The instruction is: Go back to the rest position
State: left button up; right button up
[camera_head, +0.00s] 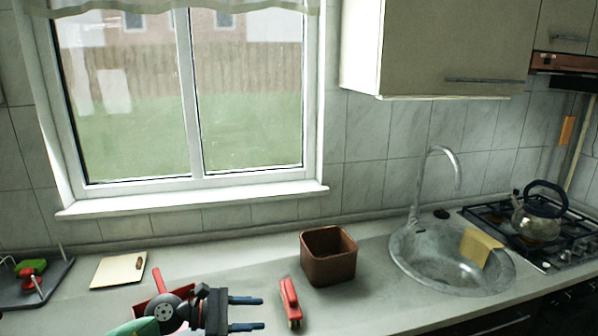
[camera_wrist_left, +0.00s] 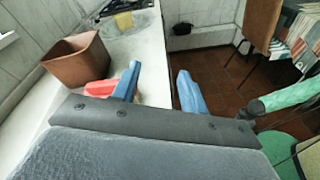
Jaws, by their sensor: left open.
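My left gripper (camera_head: 246,313) comes in from the lower left in the head view, with blue fingertips pointing right over the counter's front part. Its jaws are apart with nothing between them. In the left wrist view the two blue fingers (camera_wrist_left: 158,88) are spread, and the floor and counter edge show between them. My right gripper is not in the head view. A red brush-like object (camera_head: 290,300) lies on the counter just right of the fingertips, apart from them. In the left wrist view its red part (camera_wrist_left: 100,88) shows behind the left finger.
A brown square container (camera_head: 328,268) stands on the counter (camera_head: 365,300). Right of it are the round sink (camera_head: 410,268) with a yellow cloth (camera_head: 478,246), a tap (camera_head: 418,190) and a kettle (camera_head: 540,215) on the stove. A cutting board (camera_head: 118,270) and a dark tray (camera_head: 50,285) are left.

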pick_arm(q)
notch_tip(320, 180, up, 5)
jog(key=n+t, duration=1.2)
jog(key=n, duration=0.7)
jog(key=s+a+f+n+t+y, duration=0.1)
jog(key=s+a+f+n+y, duration=0.1)
jog(key=a+f+n+y, duration=0.6)
jog(key=s+a+f+n+t+y, duration=0.15)
jog(key=n+y, duration=0.45)
jog(key=n, duration=0.7)
jog(key=s+a+f+n+g+y, duration=0.2)
jog(key=s+f+n+g+y, duration=0.1)
jog(key=s+f+n+g, duration=0.75)
jog(key=s+d+f+n+g+h, duration=0.15)
jog(key=s+f, duration=0.25)
jog(key=s, duration=0.4)
jog(key=s+f+n+g, duration=0.2)
jog(key=s+f, duration=0.2)
jog(key=s, duration=0.4)
jog(key=s+d+f+g, duration=0.1)
jog(key=s+f, duration=0.2)
jog(key=f, duration=1.9)
jog(key=s+d+f+g, duration=0.1)
jog(key=s+f, duration=0.1)
jog(key=f, duration=2.1)
jog(key=shift+s+d+h, duration=0.15)
jog(key=shift+s+h, duration=0.2)
jog(key=shift+s, duration=0.05)
